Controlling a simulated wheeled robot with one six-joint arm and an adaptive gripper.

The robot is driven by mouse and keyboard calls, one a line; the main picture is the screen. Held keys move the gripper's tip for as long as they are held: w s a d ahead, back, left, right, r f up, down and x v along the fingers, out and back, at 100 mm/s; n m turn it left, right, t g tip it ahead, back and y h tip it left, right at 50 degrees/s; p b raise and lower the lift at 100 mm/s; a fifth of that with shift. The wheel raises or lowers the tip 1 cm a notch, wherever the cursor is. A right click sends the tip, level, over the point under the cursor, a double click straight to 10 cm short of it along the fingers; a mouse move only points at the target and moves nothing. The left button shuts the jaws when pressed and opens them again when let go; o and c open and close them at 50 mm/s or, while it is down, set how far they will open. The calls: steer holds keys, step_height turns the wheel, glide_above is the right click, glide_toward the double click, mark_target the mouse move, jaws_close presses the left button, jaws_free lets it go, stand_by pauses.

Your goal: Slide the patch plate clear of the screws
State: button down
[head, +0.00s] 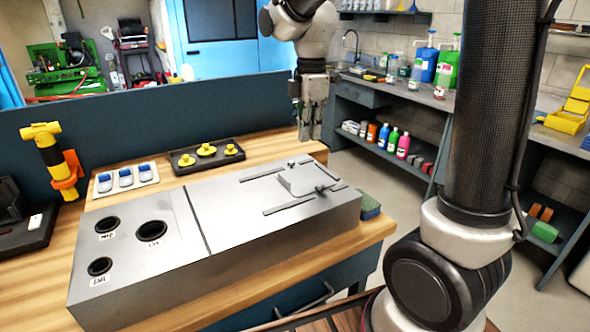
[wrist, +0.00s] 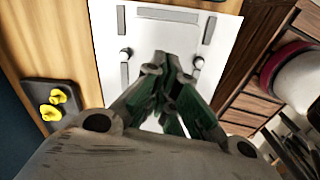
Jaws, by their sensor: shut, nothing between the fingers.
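A grey metal duct box (head: 240,225) lies on the bench. On the right part of its top are the thin patch plate (head: 303,179), in the same grey, and two rails. A small dark screw (head: 321,188) shows near its right side. In the wrist view, the pale duct top bears dark strips, with one screw (wrist: 125,54) to the left and another (wrist: 198,62) to the right of my fingers. My gripper (head: 308,136) points down beyond the box's far right end in the head view. In the wrist view its fingers (wrist: 172,60) are together and empty, hiding part of the surface beneath.
Three round labelled holes are in the box's left part. A black tray with yellow knobs (head: 206,150), a tray with blue items (head: 126,178) and a yellow-black tool (head: 50,155) stand behind it. A green-blue sponge (head: 369,206) sits by its right end.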

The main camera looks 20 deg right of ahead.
mark_target(295, 180)
step_height(295, 180, down, 10)
steer(key=shift+s+r+n, duration=0.15)
steer(key=shift+n, duration=0.85)
steer(key=shift+s+a, duration=0.2)
steer(key=shift+a, duration=1)
steer(key=shift+s+a, duration=0.15)
steer(key=shift+a, duration=0.65)
steer(key=s+a, duration=0.1)
steer(key=a, duration=0.4)
steer(key=s+a, duration=0.1)
steer(key=a, duration=0.5)
steer(key=s+a, duration=0.1)
steer(key=a, duration=0.5)
steer(key=shift+s+a, duration=0.25)
